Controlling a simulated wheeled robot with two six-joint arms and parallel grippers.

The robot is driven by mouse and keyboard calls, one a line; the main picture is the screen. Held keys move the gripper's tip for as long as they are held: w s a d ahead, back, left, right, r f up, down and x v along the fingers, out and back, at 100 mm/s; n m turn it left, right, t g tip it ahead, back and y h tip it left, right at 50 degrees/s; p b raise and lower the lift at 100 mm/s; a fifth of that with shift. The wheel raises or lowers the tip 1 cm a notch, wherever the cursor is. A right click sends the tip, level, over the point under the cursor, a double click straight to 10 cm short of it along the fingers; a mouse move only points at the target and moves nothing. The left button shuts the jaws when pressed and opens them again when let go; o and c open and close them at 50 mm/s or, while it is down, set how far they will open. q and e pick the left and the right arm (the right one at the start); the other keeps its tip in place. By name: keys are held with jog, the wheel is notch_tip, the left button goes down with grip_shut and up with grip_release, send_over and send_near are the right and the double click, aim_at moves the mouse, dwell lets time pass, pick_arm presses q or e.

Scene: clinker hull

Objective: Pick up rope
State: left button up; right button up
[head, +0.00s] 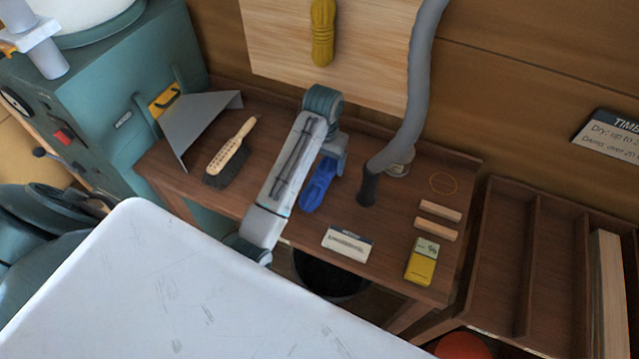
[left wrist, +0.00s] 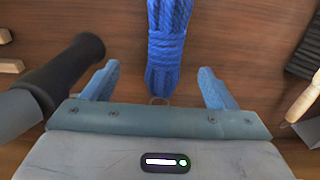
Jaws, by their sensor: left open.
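A blue coiled rope (head: 318,186) lies on the brown wooden bench, partly hidden by my left arm in the head view. My left gripper (head: 335,155) is just above its far end. In the left wrist view, the blue rope (left wrist: 167,40) runs from the top edge down to between the two blue fingers of my open left gripper (left wrist: 158,75). There is a gap on either side of the rope, and the fingers do not grip it. A yellow coiled rope (head: 322,32) hangs on the pale board behind the bench. My right gripper is not in view.
A grey hose (head: 413,90) with a dark nozzle (head: 368,187) stands right of the blue rope. A label card (head: 347,243), wood blocks (head: 437,220) and a yellow meter (head: 422,262) are to the right.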

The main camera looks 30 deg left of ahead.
aim_at(320, 176)
pick_arm(q)
jog(key=shift+f+b, duration=0.55)
jog(key=shift+f, duration=0.4)
notch_tip(320, 176, down, 3)
jog(key=shift+r+p, duration=0.2)
jog(key=shift+p, duration=0.35)
jog(key=shift+a+f, duration=0.15)
jog(key=shift+f, duration=0.1)
jog(key=f+p, duration=0.1)
jog(key=f, duration=0.2)
jog(key=f+p, duration=0.1)
jog(key=shift+s+a+f+p, duration=0.1)
jog(key=shift+a+f+p, duration=0.1)
jog(key=shift+a+p, duration=0.15)
jog(key=shift+f, duration=0.2)
jog(key=c, duration=1.2)
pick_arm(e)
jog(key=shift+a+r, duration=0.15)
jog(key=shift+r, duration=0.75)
pick_arm(q)
jog(key=shift+r, duration=0.1)
